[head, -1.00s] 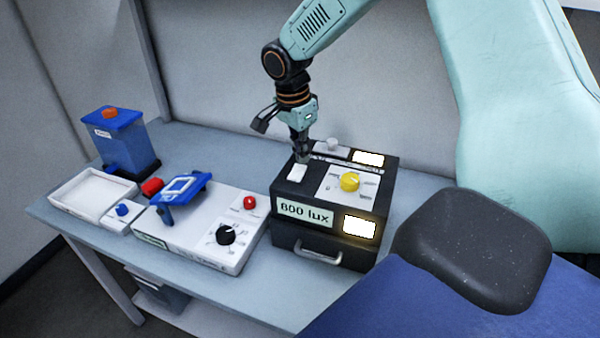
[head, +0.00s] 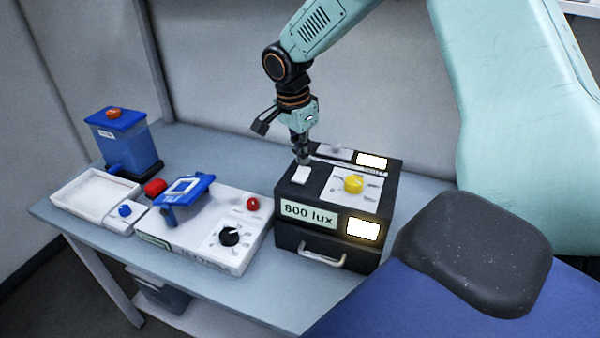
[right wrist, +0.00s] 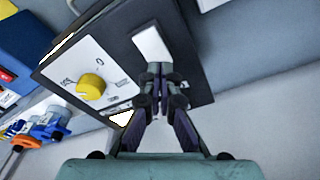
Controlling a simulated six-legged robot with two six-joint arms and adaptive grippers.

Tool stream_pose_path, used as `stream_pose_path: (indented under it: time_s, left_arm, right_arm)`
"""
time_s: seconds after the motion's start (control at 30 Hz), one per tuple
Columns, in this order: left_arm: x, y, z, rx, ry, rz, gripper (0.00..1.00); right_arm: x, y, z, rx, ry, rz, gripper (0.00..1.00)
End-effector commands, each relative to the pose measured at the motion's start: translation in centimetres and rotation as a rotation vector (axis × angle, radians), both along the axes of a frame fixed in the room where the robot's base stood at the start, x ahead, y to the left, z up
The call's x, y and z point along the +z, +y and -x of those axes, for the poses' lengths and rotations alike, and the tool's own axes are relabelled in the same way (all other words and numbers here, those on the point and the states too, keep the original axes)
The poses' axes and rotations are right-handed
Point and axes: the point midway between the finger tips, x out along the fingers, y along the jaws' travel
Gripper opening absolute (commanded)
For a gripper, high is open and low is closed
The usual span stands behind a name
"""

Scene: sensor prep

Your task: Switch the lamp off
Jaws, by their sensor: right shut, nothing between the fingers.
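The lamp is a dark box (head: 289,190) on the table with a sign (head: 310,212) reading 800 lux. Its front window (head: 363,228) and top window (head: 371,161) glow. A yellow knob (head: 353,184) sits on a white dial plate on its top, and it also shows in the right wrist view (right wrist: 91,87). A white rocker (head: 301,175) is at the box's top left, also in the right wrist view (right wrist: 152,45). My right gripper (head: 304,160) is shut and empty, fingertips close to the rocker; I cannot tell whether they touch it. My left gripper is out of view.
Left of the box is a white panel with a black knob (head: 229,236), a red button (head: 253,204) and a blue holder (head: 183,195). A blue bin (head: 126,145) and a white tray (head: 92,193) stand farther left. The box has a handle (head: 322,254) in front.

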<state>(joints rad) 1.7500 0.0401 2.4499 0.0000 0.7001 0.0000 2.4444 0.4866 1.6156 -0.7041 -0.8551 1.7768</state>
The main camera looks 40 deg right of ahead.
Motion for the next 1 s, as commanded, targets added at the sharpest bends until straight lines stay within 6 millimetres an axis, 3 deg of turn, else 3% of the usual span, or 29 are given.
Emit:
stream_pose_path:
  time_s: [1.0]
  left_arm:
    - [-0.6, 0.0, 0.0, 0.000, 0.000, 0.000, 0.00]
  right_arm:
    - [-1.1, 0.0, 0.0, 0.000, 0.000, 0.000, 0.00]
